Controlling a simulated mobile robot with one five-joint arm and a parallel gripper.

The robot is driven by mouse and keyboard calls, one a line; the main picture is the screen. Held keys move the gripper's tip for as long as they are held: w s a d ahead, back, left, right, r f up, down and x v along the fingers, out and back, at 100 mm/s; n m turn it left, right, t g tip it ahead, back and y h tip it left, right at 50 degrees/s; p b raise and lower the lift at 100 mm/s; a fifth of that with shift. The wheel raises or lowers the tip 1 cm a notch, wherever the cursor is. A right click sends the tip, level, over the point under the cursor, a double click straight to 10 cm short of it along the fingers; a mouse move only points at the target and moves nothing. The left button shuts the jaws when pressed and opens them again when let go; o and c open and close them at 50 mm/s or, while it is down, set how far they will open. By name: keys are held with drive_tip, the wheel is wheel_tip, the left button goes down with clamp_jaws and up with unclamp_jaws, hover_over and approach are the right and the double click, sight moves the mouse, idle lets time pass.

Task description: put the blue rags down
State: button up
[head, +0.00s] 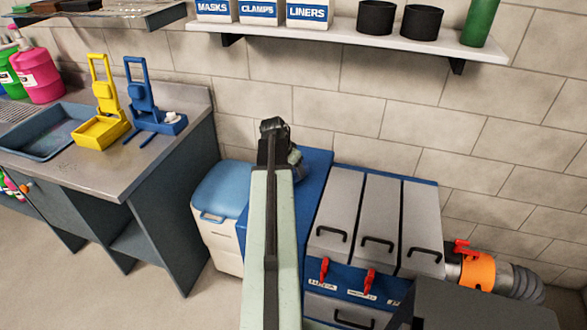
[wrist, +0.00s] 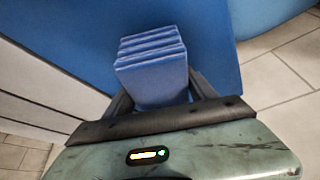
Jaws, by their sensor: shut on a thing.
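The blue rags (wrist: 150,68) are a folded stack, seen in the wrist view between the two fingers of my gripper (wrist: 161,95). My gripper is shut on them. The stack is over a flat blue surface (wrist: 60,45); I cannot tell whether it touches it. In the head view my gripper (head: 275,130) is at the far end of my arm, over the blue top (head: 316,165) of the cabinet near the wall. The rags cannot be made out there, as my arm and gripper cover that spot.
A white bin with a blue lid (head: 222,188) stands left of the cabinet. Grey panels with black handles (head: 377,215) are at right, beside an orange duct collar (head: 478,271). A counter (head: 155,150) with yellow and blue holders is at left. A shelf (head: 340,38) hangs above.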

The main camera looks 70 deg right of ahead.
wheel_tip(320, 180, up, 11)
drive_tip(key=p, duration=1)
drive_tip(key=shift+f, duration=0.3)
